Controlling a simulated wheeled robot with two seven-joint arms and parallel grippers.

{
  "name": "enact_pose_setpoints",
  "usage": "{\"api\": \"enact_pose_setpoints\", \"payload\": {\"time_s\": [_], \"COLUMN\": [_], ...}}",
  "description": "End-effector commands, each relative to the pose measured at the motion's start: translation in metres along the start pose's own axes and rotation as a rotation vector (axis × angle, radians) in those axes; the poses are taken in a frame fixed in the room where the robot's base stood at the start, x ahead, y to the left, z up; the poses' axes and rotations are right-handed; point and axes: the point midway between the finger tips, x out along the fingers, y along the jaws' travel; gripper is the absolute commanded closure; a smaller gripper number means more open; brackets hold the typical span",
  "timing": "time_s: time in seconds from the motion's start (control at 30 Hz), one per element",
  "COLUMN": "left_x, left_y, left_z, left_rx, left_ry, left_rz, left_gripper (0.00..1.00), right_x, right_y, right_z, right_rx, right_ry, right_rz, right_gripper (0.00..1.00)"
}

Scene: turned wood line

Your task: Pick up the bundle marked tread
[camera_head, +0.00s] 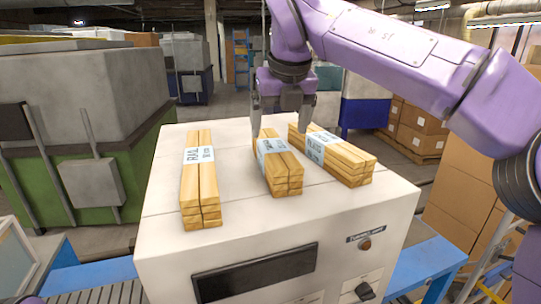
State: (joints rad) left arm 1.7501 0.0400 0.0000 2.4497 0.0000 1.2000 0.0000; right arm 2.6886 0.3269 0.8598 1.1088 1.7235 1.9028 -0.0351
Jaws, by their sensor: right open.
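Three bundles of pale wood strips, each with a white paper band, lie on top of a white machine (300,216). The left bundle (199,190) has a band that seems to read "RAIL". The middle bundle (281,172) and the right bundle (340,160) have bands too small to read surely, so I cannot tell which is marked tread. My right gripper (282,125) is open, pointing down at the far end of the middle bundle, with nothing between its fingers. Its left finger overlaps that bundle's far end in the picture; contact is unclear. My left gripper is out of view.
The right bundle lies close to the middle one at its far end. There is a wider clear gap between the left and middle bundles. Blue conveyor sections (425,268) flank the machine. Cardboard boxes (415,130) stand behind at the right, a green-and-grey machine (75,110) at the left.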

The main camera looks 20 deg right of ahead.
Motion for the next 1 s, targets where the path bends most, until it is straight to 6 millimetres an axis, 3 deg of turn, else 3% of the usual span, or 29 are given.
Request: {"api": "enact_pose_setpoints", "payload": {"time_s": [0.4,0.67,0.9,1.0], "left_x": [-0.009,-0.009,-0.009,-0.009], "left_y": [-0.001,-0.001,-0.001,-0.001], "left_z": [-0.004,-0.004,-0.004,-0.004], "left_rx": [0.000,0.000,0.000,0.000], "left_ry": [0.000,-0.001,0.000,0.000], "left_rz": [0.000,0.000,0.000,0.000], "left_gripper": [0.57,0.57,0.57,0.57], "right_x": [0.067,0.073,0.073,0.073], "right_y": [0.007,0.006,0.006,0.006], "right_z": [0.004,0.003,0.003,0.003], "right_rx": [0.003,0.005,0.004,0.004], "right_ry": [0.008,0.006,0.006,0.005], "right_rz": [-0.001,-0.001,-0.001,-0.001], "right_gripper": [0.11,0.11,0.82,0.82]}}
